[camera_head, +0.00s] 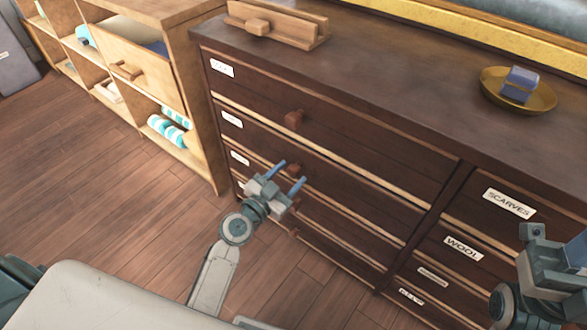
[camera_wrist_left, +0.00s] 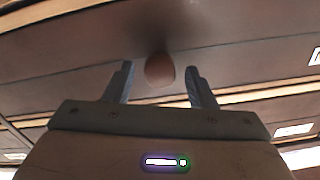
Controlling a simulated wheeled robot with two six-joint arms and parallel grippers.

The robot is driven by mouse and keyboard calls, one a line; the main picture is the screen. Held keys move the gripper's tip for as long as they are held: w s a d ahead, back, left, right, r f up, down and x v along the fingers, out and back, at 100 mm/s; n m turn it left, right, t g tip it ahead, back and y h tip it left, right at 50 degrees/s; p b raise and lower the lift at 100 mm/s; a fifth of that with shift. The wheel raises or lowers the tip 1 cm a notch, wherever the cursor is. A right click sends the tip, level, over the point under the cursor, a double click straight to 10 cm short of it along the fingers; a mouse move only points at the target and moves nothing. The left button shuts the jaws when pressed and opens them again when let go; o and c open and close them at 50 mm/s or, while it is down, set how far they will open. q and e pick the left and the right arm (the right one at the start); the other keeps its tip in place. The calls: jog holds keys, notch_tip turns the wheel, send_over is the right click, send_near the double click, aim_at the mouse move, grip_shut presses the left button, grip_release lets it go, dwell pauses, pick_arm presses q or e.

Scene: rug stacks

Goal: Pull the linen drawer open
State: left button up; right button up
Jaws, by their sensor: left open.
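A dark wooden dresser (camera_head: 370,190) has a left column of wide drawers with small white labels (camera_head: 232,121) too blurred to read, so I cannot tell which says linen. The top drawer's round brown knob (camera_head: 293,119) is clear of my grippers. My left gripper (camera_head: 289,174) is open in front of the second drawer's knob (camera_head: 294,169). In the left wrist view, a round knob (camera_wrist_left: 160,69) sits between the two open fingers (camera_wrist_left: 159,68), with gaps on both sides. The visible drawers look shut. My right gripper (camera_head: 545,250) is at the right edge, its fingers unclear.
The right drawers carry labels such as SCARVES (camera_head: 509,204) and WOOL (camera_head: 463,248). On top are a wooden holder (camera_head: 278,25) and a brass dish (camera_head: 545,98) with a blue block (camera_head: 519,84). A light shelf (camera_head: 205,100) stands left. The floor (camera_head: 130,220) in front is clear.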

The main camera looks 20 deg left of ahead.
pick_arm(q)
jog(key=shift+x, duration=1.1)
grip_shut()
jog(key=shift+a+f, duration=0.1)
